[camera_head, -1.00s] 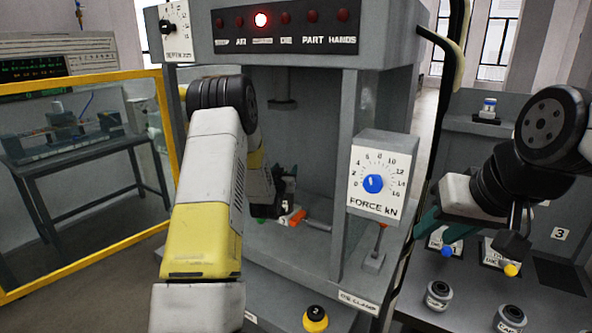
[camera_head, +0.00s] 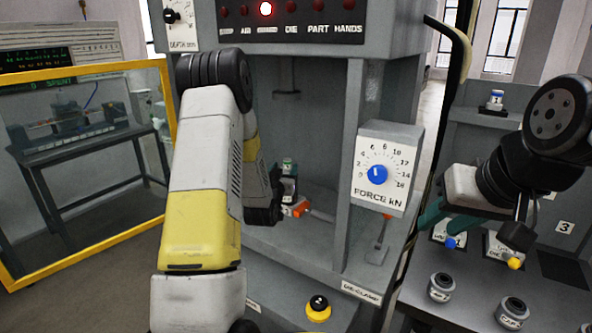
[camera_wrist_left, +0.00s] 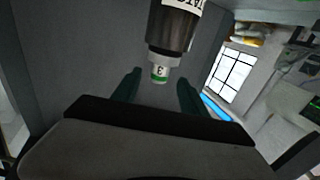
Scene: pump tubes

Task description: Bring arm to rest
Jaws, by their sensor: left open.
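My left arm reaches up through the middle of the head view and into the press. Its gripper (camera_head: 266,208) is dark and partly hidden behind the arm, beside a small part with a green top (camera_head: 288,170) in the press. In the left wrist view the two teal fingers (camera_wrist_left: 157,95) stand apart with nothing gripped. A dark cylinder with a pale tip marked 3 (camera_wrist_left: 160,70) is just beyond them. My right gripper (camera_head: 446,216), with teal fingers, is over the bench at the right; its opening is unclear.
The press has a blue force dial (camera_head: 377,174) on its right post and an orange-ended piece (camera_head: 301,209) inside. A yellow-framed guard (camera_head: 95,243) stands at left. Several cups, including one round cup (camera_head: 441,287), stand on the right bench.

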